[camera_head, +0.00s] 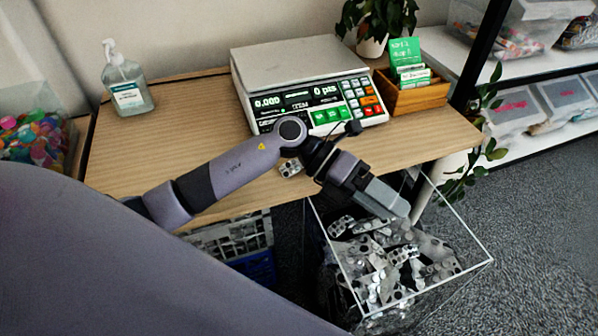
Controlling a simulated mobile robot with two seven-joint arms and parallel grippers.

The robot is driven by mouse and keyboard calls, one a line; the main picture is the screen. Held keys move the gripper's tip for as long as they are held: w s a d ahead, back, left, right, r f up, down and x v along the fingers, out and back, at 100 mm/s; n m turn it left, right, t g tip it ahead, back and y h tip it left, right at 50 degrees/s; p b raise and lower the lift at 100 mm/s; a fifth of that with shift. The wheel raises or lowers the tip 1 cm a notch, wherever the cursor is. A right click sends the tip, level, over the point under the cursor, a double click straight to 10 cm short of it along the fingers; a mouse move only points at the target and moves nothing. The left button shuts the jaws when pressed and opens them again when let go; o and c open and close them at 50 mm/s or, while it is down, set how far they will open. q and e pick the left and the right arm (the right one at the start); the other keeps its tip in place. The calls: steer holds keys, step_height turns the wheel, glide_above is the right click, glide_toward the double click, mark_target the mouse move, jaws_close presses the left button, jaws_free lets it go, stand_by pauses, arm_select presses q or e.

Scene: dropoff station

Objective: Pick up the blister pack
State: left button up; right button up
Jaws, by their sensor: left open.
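My left arm comes in from the left across the wooden table, and its gripper (393,207) points down to the right over the clear bin (483,260). The gripper is open, with its tips at the bin's upper part; I see nothing held between them. The bin holds many silver blister packs (385,277) in a loose pile. One small silver blister pack (290,168) lies on the table near its front edge, partly hidden by my arm. My right gripper is not in view.
On the table (190,150) stand a counting scale (300,80), a sanitizer bottle (127,85) and a wooden card box (415,95). A potted plant (372,40) is behind. A shelf rack (520,80) stands right. Blue and grey crates (245,240) sit below the table.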

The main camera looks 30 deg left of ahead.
arm_select(q)
steer(key=w+a+y+b, duration=0.1)
steer(key=w+a+y, duration=0.1)
steer(key=a+y, duration=0.2)
steer(key=w+a+m+y+b, duration=0.1)
steer(key=w+a+y, duration=0.2)
steer(key=a, duration=0.7)
steer(key=w+a+y+b, duration=0.1)
steer(key=w+a+y, duration=0.2)
steer(key=a+y, duration=0.4)
steer(key=shift+a+f+m+t+b, duration=0.15)
steer(key=shift+a+m+t+b, duration=0.2)
steer(key=shift+a+t, duration=0.1)
steer(key=shift+a+f, duration=0.2)
steer(key=shift+f, duration=0.05)
steer(key=f, duration=0.4)
steer(key=d+f, duration=0.1)
steer(key=f, duration=0.1)
steer(key=shift+f, duration=0.15)
steer(key=c, duration=1.2)
steer(key=shift+o, duration=0.2)
